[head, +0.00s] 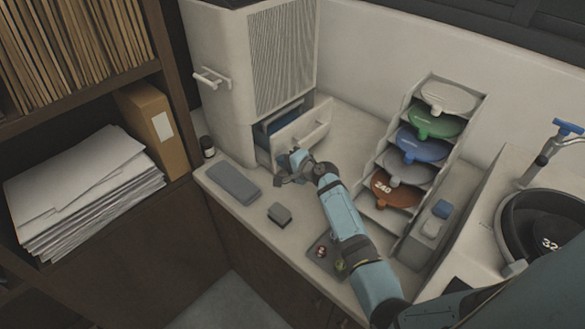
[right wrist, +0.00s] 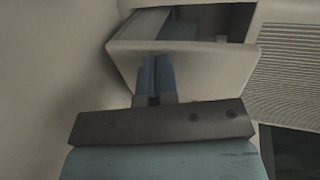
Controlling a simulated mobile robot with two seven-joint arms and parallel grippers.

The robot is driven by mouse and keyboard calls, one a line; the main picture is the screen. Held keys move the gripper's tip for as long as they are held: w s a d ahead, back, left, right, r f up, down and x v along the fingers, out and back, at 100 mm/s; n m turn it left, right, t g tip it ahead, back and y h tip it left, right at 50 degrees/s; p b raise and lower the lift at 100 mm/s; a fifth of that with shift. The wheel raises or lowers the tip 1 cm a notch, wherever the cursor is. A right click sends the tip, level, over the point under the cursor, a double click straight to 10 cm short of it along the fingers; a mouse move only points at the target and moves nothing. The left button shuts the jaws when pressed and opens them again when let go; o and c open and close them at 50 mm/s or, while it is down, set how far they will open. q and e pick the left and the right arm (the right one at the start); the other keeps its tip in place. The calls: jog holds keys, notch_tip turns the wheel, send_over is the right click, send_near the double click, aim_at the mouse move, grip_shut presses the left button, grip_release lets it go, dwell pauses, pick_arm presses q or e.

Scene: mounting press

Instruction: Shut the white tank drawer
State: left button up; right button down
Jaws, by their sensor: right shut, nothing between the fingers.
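The white tank drawer (head: 306,128) stands pulled partly out of the lower part of the white machine (head: 226,75), and something blue shows inside it. In the right wrist view the drawer front (right wrist: 205,68) is tilted in the picture, with a dark gap and the blue thing (right wrist: 182,28) behind it. My right gripper (head: 293,160) is shut and empty at the drawer's front, near its left end. In the right wrist view its closed fingertips (right wrist: 157,60) overlap the drawer front; whether they touch it I cannot tell. My left gripper is not in view.
A rack (head: 392,225) with several coloured discs stands to the right of my right arm. A sink-like bowl (head: 513,232) is farther right.

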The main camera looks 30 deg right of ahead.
jog(key=shift+w, duration=0.1)
jog(key=shift+a, duration=0.1)
jog(key=w+a+b, duration=0.1)
jog(key=w, duration=0.1)
jog(key=w+b, duration=0.1)
jog(key=w, duration=0.2)
jog(key=w+a+b, duration=0.1)
jog(key=w, duration=0.2)
jog(key=shift+a+f, duration=0.15)
jog(key=shift+a, duration=0.2)
jog(key=shift+w+r, duration=0.1)
jog(key=shift+r, duration=0.35)
jog(key=shift+r, duration=0.1)
